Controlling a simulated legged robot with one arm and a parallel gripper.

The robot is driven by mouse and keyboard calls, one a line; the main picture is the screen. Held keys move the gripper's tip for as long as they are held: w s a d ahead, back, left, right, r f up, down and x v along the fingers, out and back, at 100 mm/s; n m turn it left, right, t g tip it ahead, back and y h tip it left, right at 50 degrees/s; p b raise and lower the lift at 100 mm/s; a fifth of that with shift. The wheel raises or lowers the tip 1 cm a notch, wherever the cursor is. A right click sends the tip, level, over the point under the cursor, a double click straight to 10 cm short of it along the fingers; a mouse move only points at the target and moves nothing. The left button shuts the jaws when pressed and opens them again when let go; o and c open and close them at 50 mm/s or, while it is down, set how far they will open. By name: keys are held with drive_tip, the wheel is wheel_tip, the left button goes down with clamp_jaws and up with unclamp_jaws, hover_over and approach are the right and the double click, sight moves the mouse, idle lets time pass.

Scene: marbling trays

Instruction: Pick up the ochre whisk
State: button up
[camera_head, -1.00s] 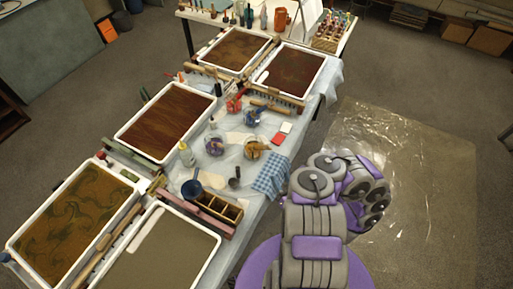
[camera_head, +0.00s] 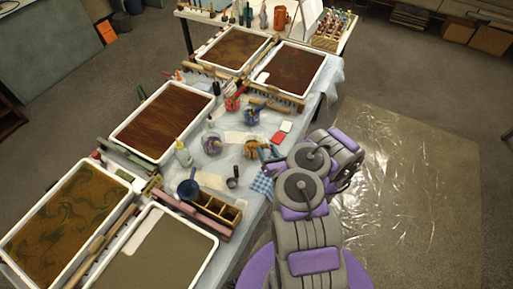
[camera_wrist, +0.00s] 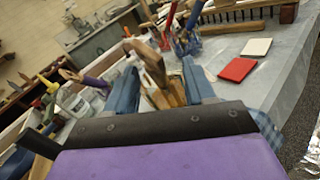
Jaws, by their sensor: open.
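The ochre whisk (camera_head: 253,148) stands at the right side of the covered table, apparently in a jar with other ochre or brown tools. In the wrist view ochre-brown handles (camera_wrist: 151,62) rise between the two blue fingers of my gripper (camera_wrist: 162,84). My gripper is open, with the fingers on either side of these handles; I cannot tell whether they touch. In the head view my gripper (camera_head: 269,153) is at the jar, partly hiding it. The whisk's lower end is hidden.
A jar with purple tools (camera_head: 212,143), one with blue tools (camera_head: 251,115) and one with red tools (camera_head: 233,102) stand close by. Red (camera_head: 278,138) and white cards lie behind. A wooden caddy (camera_head: 215,208) and a blue checked cloth (camera_head: 262,184) are in front.

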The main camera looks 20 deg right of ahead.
drive_tip(key=shift+w+a+r, duration=0.1)
drive_tip(key=shift+w+a, duration=0.05)
drive_tip(key=shift+w, duration=1.25)
drive_tip(key=shift+c, duration=0.3)
drive_tip(key=c, duration=0.9)
